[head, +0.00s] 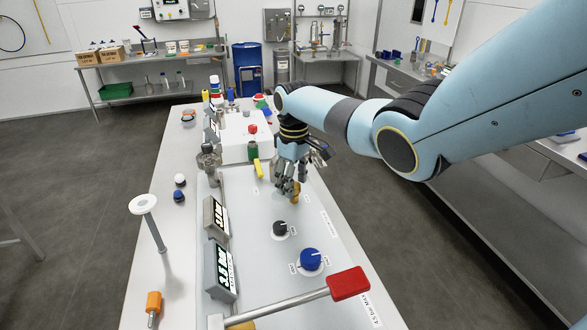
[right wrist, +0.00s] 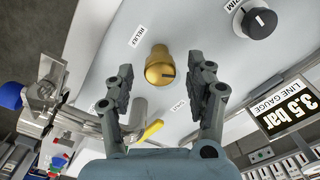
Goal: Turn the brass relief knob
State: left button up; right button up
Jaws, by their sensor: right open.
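The brass relief knob (right wrist: 159,68) stands on the pale panel by a RELIEF label (right wrist: 137,36) in the right wrist view. In the head view the knob (head: 296,188) shows just below my right gripper (head: 288,184). My right gripper (right wrist: 163,88) is open, with one finger on each side of the knob's near side. A gap shows between each finger and the knob, and I see no contact. A dark mark shows on the knob's face. My left gripper is not in view.
A black knob (head: 280,229) and a blue knob (head: 311,259) sit nearer on the panel. A red-handled lever (head: 348,283) crosses the front. A yellow lever (head: 258,168) and grey gauge displays (head: 219,270) stand left of the knob.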

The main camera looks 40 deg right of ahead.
notch_tip(320, 180, up, 12)
jog(key=shift+f, duration=0.15)
dwell(0.7)
